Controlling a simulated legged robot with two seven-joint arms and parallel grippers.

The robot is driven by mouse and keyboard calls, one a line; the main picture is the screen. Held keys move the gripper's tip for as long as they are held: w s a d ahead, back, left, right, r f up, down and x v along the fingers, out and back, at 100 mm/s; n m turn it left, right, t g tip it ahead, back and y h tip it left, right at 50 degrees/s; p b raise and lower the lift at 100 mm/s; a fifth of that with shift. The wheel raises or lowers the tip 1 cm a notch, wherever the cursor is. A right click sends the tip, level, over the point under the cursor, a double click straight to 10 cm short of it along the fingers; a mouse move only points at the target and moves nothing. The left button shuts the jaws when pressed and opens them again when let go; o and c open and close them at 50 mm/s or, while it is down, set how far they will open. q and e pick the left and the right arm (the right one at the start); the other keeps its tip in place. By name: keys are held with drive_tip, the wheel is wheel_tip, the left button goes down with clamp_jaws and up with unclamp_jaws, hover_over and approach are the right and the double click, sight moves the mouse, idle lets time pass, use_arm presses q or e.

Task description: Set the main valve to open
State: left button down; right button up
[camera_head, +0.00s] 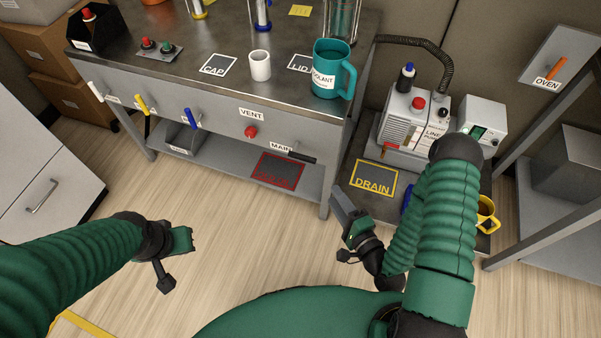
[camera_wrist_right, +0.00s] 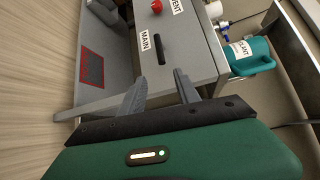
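The main valve has a black lever handle (camera_head: 302,158) on the front panel of the grey bench, beside the MAIN label (camera_head: 281,147). The handle lies roughly sideways, along the panel. In the right wrist view the black handle (camera_wrist_right: 160,49) shows beyond my fingers, next to its label (camera_wrist_right: 144,40). My right gripper (camera_head: 342,202) is below and right of the handle, apart from it. Its two fingers (camera_wrist_right: 160,90) are spread and empty. My left gripper (camera_head: 186,240) hangs over the floor at the left, away from the bench; its finger gap is unclear.
A red VENT knob (camera_head: 250,132) sits left of the handle, with white, yellow and blue levers (camera_head: 189,119) farther left. A teal coolant jug (camera_head: 330,75) and white cup (camera_head: 260,65) stand above. The line pump (camera_head: 410,125) is to the right.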

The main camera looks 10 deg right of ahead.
drive_tip(key=b, duration=0.8)
approach(310, 162)
drive_tip(key=w+f, duration=0.2)
drive_tip(key=w, duration=0.1)
drive_tip(key=b+x, duration=0.4)
drive_tip(key=b, duration=0.1)
drive_tip(key=r+b+x, duration=0.1)
drive_tip(key=b+x, duration=0.1)
drive_tip(key=x, duration=0.1)
drive_tip(key=shift+a, duration=0.2)
drive_tip(key=shift+w+a+r, duration=0.1)
drive_tip(key=shift+w+r, duration=0.05)
drive_tip(key=shift+w, duration=0.45)
clamp_jaws()
drive_tip(key=shift+s+f, duration=0.1)
drive_tip(key=shift+f, duration=0.1)
